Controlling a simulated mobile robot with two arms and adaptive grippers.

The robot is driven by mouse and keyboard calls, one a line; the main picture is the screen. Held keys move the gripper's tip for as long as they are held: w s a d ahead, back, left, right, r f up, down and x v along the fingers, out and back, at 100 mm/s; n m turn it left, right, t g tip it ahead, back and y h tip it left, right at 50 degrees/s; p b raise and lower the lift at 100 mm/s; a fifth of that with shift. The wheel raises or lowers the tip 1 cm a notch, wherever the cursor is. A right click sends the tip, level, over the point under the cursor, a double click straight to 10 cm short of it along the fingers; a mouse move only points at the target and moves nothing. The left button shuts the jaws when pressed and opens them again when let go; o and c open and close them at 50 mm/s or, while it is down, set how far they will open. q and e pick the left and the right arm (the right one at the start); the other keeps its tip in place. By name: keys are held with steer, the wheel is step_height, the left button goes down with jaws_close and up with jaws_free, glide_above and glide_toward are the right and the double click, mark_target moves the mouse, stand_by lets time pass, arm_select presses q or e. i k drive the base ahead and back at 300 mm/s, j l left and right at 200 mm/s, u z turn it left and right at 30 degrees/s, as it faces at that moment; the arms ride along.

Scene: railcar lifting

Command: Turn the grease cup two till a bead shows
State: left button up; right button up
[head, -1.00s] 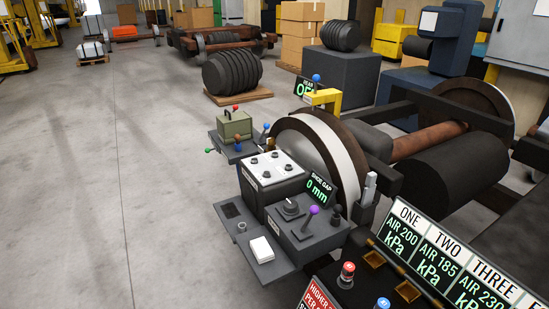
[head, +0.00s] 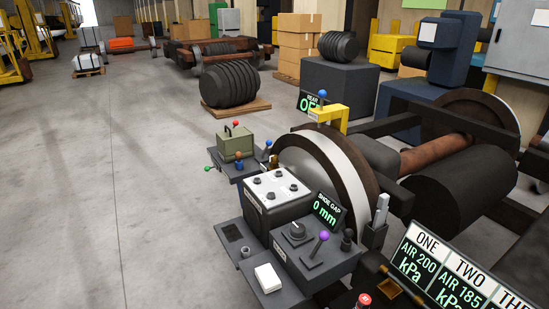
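No grease cup is marked "two" in the head view, and I cannot tell any bead of grease. A box with a white top (head: 262,184) carries several small dark round knobs, too small to identify as cups. It stands in front of a large wheel with a pale rim (head: 338,160). A panel headed "TWO" (head: 462,278) at the lower right reads "AIR 185 kPa". Neither of my grippers is in view.
Beside the white-topped box are a "SHOE GAP" display (head: 327,211) reading 0 mm and a purple-knobbed lever (head: 323,237). A green box (head: 236,145) sits on a small shelf behind. A yellow bracket (head: 333,115) stands over the wheel. The floor (head: 110,200) at left is clear.

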mark_target(273, 159)
steer(key=z, duration=0.35)
steer(key=i+j+z, duration=0.15)
steer(key=z, duration=0.35)
steer(key=i+j+z, duration=0.1)
steer(key=j+z, duration=0.35)
steer(key=i+j+z, duration=0.1)
steer(key=j+z, duration=0.15)
steer(key=z, duration=0.25)
steer(key=j+z, duration=0.15)
steer(key=j, duration=0.5)
steer(key=j+z, duration=0.15)
steer(key=j, duration=0.5)
steer(key=j+z, duration=0.15)
steer(key=j, duration=0.5)
steer(key=k+j+z, duration=0.15)
steer(key=j, duration=0.5)
steer(key=k+j+z, duration=0.15)
steer(key=j, duration=0.5)
steer(key=i, duration=0.05)
